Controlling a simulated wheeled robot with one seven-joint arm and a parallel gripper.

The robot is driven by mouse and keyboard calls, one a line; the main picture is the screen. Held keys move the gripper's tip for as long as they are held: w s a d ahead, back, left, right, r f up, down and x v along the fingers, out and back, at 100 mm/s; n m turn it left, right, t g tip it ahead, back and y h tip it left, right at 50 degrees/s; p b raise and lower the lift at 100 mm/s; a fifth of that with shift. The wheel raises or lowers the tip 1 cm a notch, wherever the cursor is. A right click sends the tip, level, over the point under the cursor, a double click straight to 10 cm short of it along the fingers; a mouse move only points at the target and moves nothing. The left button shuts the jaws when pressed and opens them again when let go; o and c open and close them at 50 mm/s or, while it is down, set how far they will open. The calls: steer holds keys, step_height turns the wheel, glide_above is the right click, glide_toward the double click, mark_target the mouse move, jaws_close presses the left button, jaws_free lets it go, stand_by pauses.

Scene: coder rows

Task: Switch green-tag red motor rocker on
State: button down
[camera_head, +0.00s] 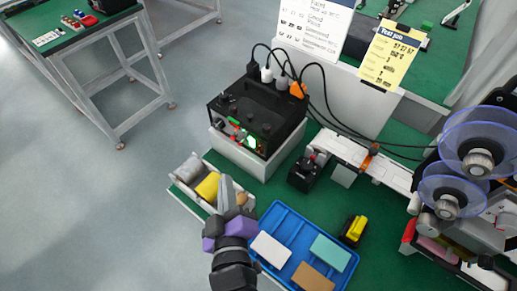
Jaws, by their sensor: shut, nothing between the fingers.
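A black control box (262,105) stands on a white block (232,152) at the middle of the view, with cables running from its back. My gripper (226,183) is shut and empty. In the picture it is below the box, in front of a bin and apart from the panel.
A bin (187,192) holds a yellow item (208,186). A blue tray (279,213) with several flat blocks is to the right of my gripper. A black device (304,175), a yellow-black item (354,229) and clear blue reels (480,145) are further right.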

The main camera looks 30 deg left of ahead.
mark_target(260, 148)
steer(key=shift+w, duration=0.1)
steer(key=w+f+p, duration=0.1)
steer(key=w+p, duration=0.2)
steer(key=w, duration=0.5)
steer(key=shift+w+d+f, duration=0.2)
steer(key=shift+d, duration=0.2)
steer(key=shift+w+p, duration=0.15)
steer(key=shift+p, duration=0.15)
stand_by(1.5)
steer(key=shift+w, duration=0.3)
steer(key=shift+w+p, duration=0.3)
steer(key=shift+p, duration=0.1)
stand_by(0.5)
steer(key=shift+s+f, duration=0.1)
steer(key=shift+s, duration=0.05)
steer(key=shift+s, duration=0.6)
